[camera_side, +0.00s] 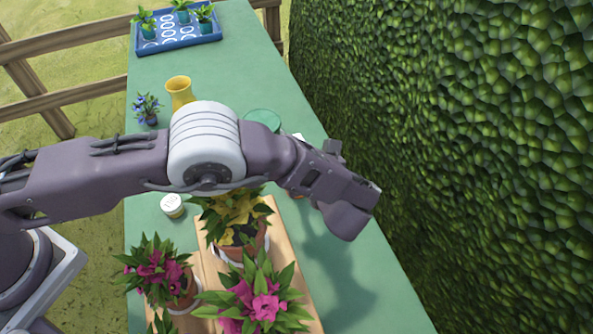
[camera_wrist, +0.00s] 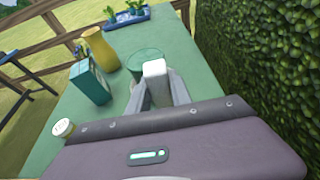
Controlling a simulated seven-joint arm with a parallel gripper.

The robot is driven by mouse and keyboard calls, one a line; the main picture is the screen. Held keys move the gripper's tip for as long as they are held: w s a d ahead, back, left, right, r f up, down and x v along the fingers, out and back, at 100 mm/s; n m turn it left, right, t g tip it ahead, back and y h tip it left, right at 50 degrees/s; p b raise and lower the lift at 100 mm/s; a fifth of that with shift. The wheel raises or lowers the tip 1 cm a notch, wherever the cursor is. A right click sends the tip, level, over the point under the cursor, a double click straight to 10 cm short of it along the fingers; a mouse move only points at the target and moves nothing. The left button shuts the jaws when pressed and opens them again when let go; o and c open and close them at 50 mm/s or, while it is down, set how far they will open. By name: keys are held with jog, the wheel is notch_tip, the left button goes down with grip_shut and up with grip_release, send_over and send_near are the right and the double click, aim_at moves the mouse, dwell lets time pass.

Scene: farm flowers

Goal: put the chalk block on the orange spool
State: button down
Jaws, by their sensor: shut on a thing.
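The chalk block (camera_wrist: 155,82) is a white block that stands up between the two grey fingers of my gripper (camera_wrist: 157,94) in the wrist view. The fingers are shut on it. In the side view my arm hides the fingers and most of the block; a small white patch beside the wrist may be its end. I cannot make out the orange spool for certain. A small orange-brown patch shows just under my wrist in the side view, too covered to identify.
A green round thing (camera_wrist: 146,60) lies beyond the block. A yellow vase (camera_side: 179,90), teal box (camera_wrist: 88,84), blue flowers (camera_side: 147,107) and white-lidded jar (camera_side: 172,205) stand left. Potted flowers (camera_side: 262,302) fill the front. A blue tray (camera_side: 176,42) is far back; a hedge (camera_side: 480,130) borders the right.

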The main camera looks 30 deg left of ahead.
notch_tip(320, 180, down, 6)
jog(key=shift+r, duration=0.1)
jog(key=shift+f, duration=0.2)
jog(key=c, duration=1.2)
grip_release()
jog(key=shift+o, duration=0.2)
jog(key=shift+r, duration=0.1)
jog(key=v, duration=1.2)
